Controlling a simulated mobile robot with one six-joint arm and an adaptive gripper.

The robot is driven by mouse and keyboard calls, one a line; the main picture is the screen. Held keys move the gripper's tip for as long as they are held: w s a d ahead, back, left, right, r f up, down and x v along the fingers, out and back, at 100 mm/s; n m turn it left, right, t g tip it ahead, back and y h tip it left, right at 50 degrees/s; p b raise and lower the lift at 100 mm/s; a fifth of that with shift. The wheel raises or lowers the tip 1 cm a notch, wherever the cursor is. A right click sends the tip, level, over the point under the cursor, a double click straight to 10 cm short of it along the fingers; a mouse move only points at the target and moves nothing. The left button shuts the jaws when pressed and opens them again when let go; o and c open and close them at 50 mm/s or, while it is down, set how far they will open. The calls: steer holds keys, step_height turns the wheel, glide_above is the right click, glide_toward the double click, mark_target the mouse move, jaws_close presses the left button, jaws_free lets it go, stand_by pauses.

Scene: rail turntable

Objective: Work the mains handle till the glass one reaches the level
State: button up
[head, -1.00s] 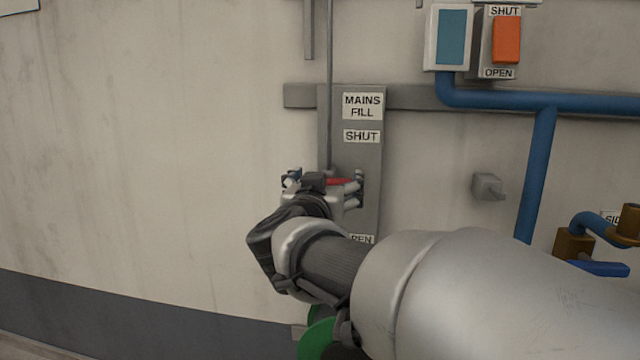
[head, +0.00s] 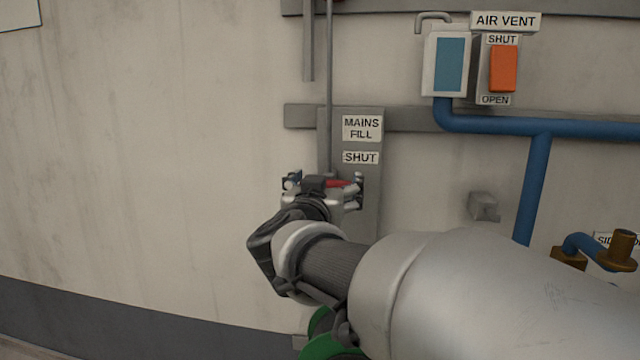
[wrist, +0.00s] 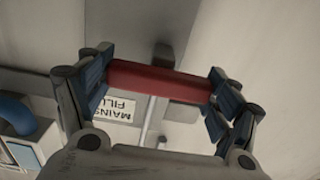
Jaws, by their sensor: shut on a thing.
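The red mains handle (head: 338,184) sits on the grey mains fill plate (head: 371,208), a little below its SHUT label (head: 360,157). My gripper (head: 324,184) is shut on it. In the wrist view the red bar (wrist: 160,83) runs across between both fingers. The lower plate is hidden behind my arm. A white-framed box with a plain blue window (head: 449,65) stands at the upper right; I cannot tell whether it is the glass, and I see no level mark on it.
An orange air vent handle (head: 503,68) is by its own SHUT label, right of the blue window. Blue pipes (head: 534,185) and brass fittings (head: 622,249) are at the right. A green round part (head: 330,340) shows under my arm.

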steer(key=shift+r, duration=0.4)
steer(key=o, duration=1.4)
steer(key=shift+f, duration=0.15)
steer(key=shift+o, duration=0.2)
steer(key=s+a, duration=0.2)
steer(key=s, duration=0.9)
steer(key=shift+s+a, duration=0.15)
steer(key=shift+s, duration=0.25)
